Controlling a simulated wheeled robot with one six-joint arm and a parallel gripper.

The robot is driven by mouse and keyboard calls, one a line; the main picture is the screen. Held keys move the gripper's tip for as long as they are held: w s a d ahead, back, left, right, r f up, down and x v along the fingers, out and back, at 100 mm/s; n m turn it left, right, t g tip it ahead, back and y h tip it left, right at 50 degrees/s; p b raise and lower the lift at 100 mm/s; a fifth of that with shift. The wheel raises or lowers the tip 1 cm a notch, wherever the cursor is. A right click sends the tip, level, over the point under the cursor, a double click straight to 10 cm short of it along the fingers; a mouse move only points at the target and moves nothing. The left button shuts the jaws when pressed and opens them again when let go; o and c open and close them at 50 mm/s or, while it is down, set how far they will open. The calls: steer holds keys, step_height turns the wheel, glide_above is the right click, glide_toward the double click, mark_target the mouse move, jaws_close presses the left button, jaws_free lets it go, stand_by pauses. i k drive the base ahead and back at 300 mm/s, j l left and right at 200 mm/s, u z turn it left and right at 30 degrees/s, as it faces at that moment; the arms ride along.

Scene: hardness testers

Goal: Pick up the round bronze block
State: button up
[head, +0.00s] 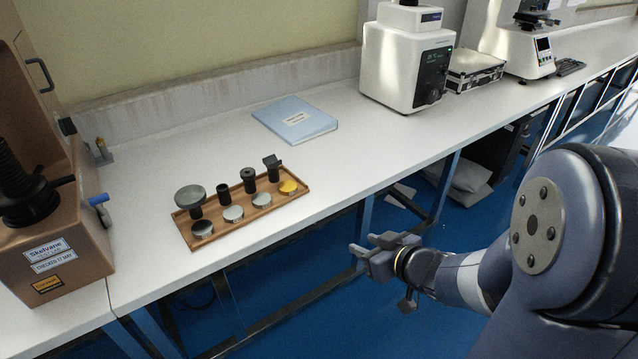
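The round bronze block (288,187) looks yellow-gold and sits at the right end of the front row in a wooden tray (275,207). The tray lies on the white bench. Beside the block on its left are round silvery blocks (262,200), (233,213) and (203,229). My gripper (364,251) is in front of the bench edge, to the right of the tray and apart from it. Its two fingers point left with a gap between them, and nothing shows between them.
Dark fittings (249,180) stand in the tray's back row, close behind the blocks. A brown tester (50,200) stands at the left. A blue binder (295,120) lies behind the tray. A white tester (405,65) stands farther right. The bench between has free room.

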mark_target(287, 187)
steer(key=i+j+z, duration=0.25)
steer(key=j, duration=0.35)
steer(key=j+z, duration=0.2)
steer(key=j, duration=0.35)
steer(key=j+z, duration=0.25)
steer(key=j, duration=0.4)
